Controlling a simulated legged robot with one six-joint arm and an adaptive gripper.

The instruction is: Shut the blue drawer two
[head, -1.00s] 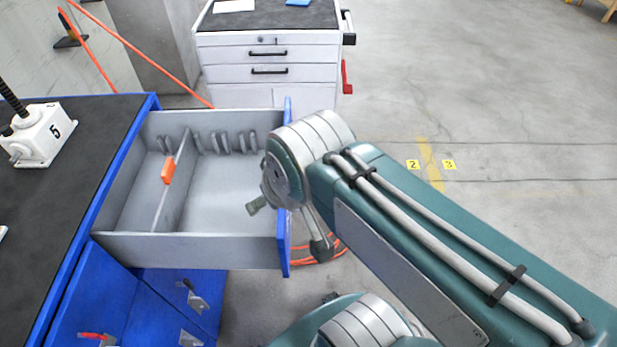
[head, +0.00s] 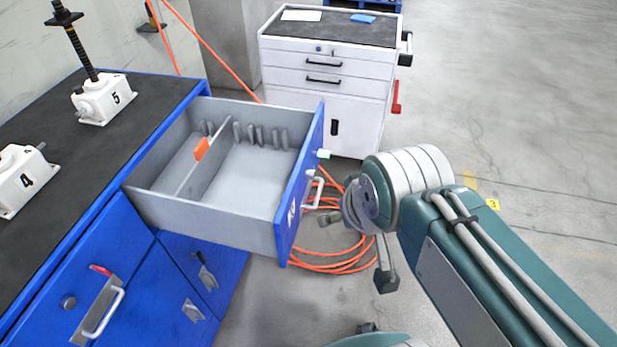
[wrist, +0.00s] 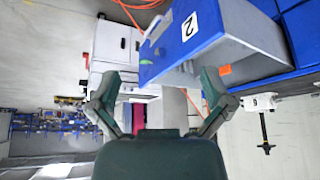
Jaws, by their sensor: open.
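The blue drawer two stands pulled far out of the blue workbench in the head view, its blue front (head: 297,205) facing right. Its grey inside holds a divider with an orange piece (head: 201,149). In the wrist view the drawer front (wrist: 185,42) shows a white label with a 2, above and beyond my fingers. My gripper (head: 356,250) is open and empty, just right of the drawer front and its handle (head: 316,192). The wrist view shows its two fingers spread (wrist: 158,92). The head view does not clearly show whether any finger touches the drawer.
Screw jacks marked 5 (head: 103,98) and 4 (head: 22,180) stand on the black bench top (head: 70,150). A white tool cabinet (head: 328,85) stands behind the drawer. Orange hose (head: 335,268) lies coiled on the floor below. The floor at right is open.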

